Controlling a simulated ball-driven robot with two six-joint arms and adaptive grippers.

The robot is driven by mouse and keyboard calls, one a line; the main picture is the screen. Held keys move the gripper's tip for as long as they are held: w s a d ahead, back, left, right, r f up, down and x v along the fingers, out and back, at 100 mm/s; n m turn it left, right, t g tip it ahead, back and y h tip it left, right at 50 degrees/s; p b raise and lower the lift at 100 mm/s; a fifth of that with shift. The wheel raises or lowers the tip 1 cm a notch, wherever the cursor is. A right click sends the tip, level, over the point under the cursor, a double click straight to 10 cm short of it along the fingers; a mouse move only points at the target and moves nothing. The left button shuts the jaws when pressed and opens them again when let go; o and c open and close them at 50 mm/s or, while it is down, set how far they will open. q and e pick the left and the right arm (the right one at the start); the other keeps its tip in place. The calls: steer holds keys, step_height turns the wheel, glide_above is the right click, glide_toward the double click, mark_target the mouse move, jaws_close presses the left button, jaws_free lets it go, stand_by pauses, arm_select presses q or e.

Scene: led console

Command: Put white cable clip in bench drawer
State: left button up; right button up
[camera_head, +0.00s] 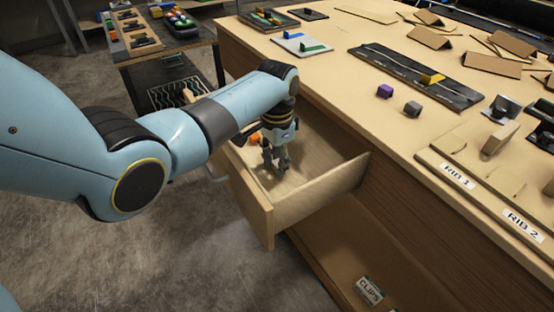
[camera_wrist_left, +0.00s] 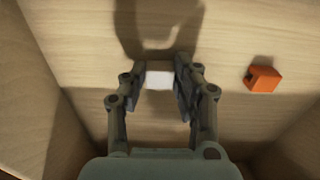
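The bench drawer (camera_head: 322,196) is pulled open from the left side of the bench. My left gripper (camera_head: 275,165) points down inside it, with the fingertips low near the drawer floor. In the left wrist view, the white cable clip (camera_wrist_left: 160,76) sits between the fingertips of my left gripper (camera_wrist_left: 161,80) and fills the gap between them, so the fingers appear shut on it. In the head view the clip cannot be made out. The light wooden drawer floor (camera_wrist_left: 70,25) shows around the fingers. My right gripper is in neither view.
An orange block (camera_wrist_left: 262,79) lies on the drawer floor, apart from the fingers. On the bench top are a purple block (camera_head: 385,91), a grey block (camera_head: 412,109) and a dark tray with a yellow clip (camera_head: 432,80).

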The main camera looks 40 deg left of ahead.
mark_target(277, 163)
arm_select(q)
steer(key=o, duration=0.5)
steer(key=shift+c, duration=0.2)
step_height(277, 163, up, 12)
steer(key=p, duration=0.1)
steer(key=shift+r, duration=0.2)
